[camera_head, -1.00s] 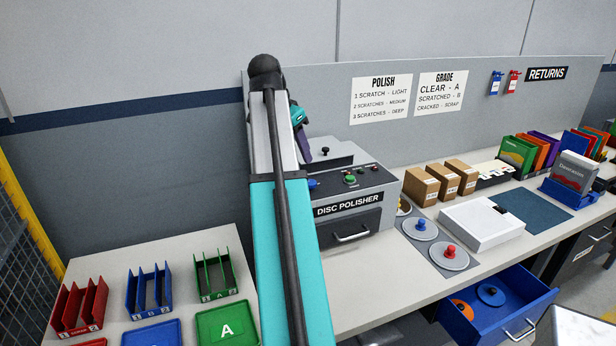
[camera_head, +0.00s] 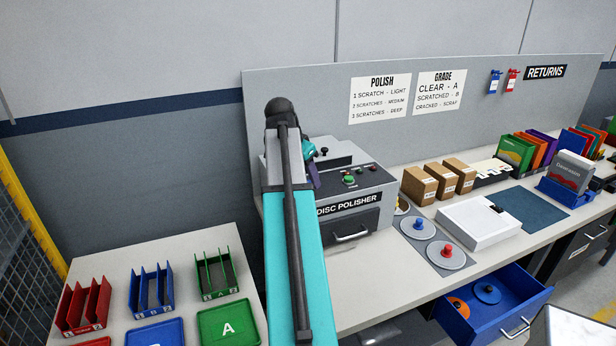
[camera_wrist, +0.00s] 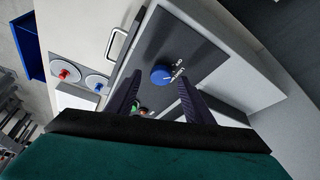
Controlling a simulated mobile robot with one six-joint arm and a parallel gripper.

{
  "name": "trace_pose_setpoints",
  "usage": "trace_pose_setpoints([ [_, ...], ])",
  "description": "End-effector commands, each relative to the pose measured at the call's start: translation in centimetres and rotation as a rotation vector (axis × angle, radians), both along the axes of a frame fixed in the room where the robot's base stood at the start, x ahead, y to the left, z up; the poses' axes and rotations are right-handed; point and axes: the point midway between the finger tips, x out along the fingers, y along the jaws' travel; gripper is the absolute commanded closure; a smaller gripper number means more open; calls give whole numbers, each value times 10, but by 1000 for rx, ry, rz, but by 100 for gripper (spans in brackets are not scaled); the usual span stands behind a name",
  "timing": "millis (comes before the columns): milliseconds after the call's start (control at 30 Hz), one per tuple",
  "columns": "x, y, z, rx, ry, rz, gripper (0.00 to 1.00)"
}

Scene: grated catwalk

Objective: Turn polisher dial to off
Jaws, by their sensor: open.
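The disc polisher (camera_head: 348,209) is a grey machine with a dark sloped control panel, standing on the bench behind my arm. Its blue dial (camera_wrist: 161,75) shows in the wrist view, with a white pointer line and small white lettering beside it. In the head view my arm hides the dial. My gripper (camera_wrist: 160,98) is open, its two dark fingers pointing toward the panel, one on either side below the dial. The dial lies a little beyond the fingertips, and nothing is between them. In the head view my gripper (camera_head: 312,175) is partly hidden at the polisher's left side.
A green button (camera_head: 349,180) and a red button are on the panel. Discs with blue and red knobs (camera_head: 446,254) lie right of the polisher. Cardboard boxes (camera_head: 419,186) stand behind them. An open blue drawer (camera_head: 497,306) juts out in front. Sorting racks (camera_head: 152,290) stand at left.

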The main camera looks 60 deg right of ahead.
Motion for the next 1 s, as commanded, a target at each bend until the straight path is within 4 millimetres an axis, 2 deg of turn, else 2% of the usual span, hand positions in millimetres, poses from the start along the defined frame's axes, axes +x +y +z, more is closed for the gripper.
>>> trace_pose_setpoints([
  [200,-1,-3,-10,1,0,0,53],
  [500,-1,-4,-11,0,0,1,53],
  [567,-1,-4,-10,0,0,1,59],
  [767,-1,-3,-10,0,0,1,93],
  [1000,-2,-3,-11,1,1,20,94],
])
